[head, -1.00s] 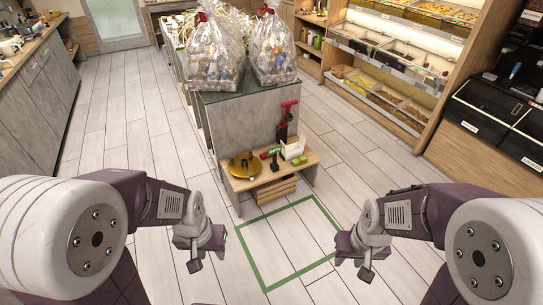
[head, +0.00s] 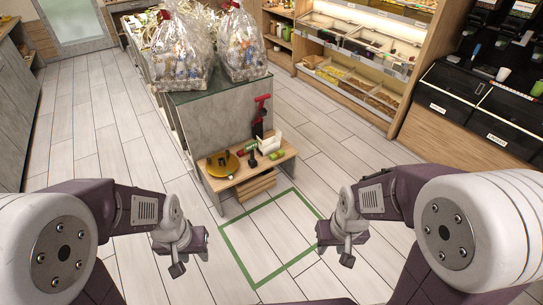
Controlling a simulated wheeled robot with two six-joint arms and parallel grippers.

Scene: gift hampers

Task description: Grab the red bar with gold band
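I cannot make out a red bar with a gold band in the head view. A red-handled item (head: 262,112) stands upright at the counter's end, but I cannot tell what it is. My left gripper (head: 177,268) hangs over the floor left of the green floor outline, well apart from the counter. My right gripper (head: 347,260) hangs over the floor at the outline's right side. Neither visibly holds anything. The finger gaps are too small to judge.
Two wrapped hampers (head: 178,50) (head: 241,45) stand on the counter (head: 215,92). A low wooden shelf (head: 222,183) on its end carries a gold disc (head: 222,164), a white holder (head: 269,142) and small items. A display rack (head: 372,75) stands at the back right. The green-outlined floor (head: 270,238) is clear.

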